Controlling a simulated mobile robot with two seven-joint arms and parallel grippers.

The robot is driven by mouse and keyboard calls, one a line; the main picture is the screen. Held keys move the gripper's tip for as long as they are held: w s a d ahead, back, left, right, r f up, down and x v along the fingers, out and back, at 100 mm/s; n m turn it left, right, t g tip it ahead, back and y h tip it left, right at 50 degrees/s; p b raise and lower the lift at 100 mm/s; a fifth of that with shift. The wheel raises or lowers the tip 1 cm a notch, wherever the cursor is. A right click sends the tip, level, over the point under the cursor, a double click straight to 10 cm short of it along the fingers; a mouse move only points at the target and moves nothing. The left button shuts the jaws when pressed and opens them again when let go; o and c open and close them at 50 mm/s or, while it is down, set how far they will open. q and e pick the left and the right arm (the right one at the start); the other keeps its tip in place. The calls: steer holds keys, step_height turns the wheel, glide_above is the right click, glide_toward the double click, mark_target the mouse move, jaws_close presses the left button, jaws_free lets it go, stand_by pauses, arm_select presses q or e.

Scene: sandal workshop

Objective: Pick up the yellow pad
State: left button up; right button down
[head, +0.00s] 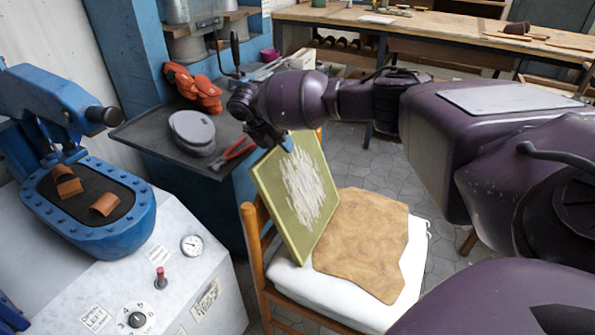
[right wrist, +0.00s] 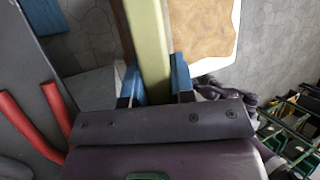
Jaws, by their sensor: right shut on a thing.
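The yellow pad (head: 275,200) is a flat yellow-green board with whitish scuffs on its face. In the head view it stands steeply tilted at the chair's backrest, its lower edge at the seat; I cannot tell whether it still rests there. My right gripper (head: 277,142) is at its top edge. In the right wrist view the pad (right wrist: 149,40) runs edge-on between the two blue fingers of the right gripper (right wrist: 156,84), which are shut on it. My left gripper is not in view.
The wooden chair (head: 256,245) has a white cushion (head: 345,310) with a brown hide (head: 362,240) on it. A dark side table (head: 150,133) holds grey pads, red-handled pliers and orange gloves. A blue press (head: 125,228) stands left. A workbench (head: 440,28) is behind.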

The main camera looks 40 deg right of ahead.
steer(key=shift+w+r, duration=0.2)
steer(key=shift+r, duration=0.1)
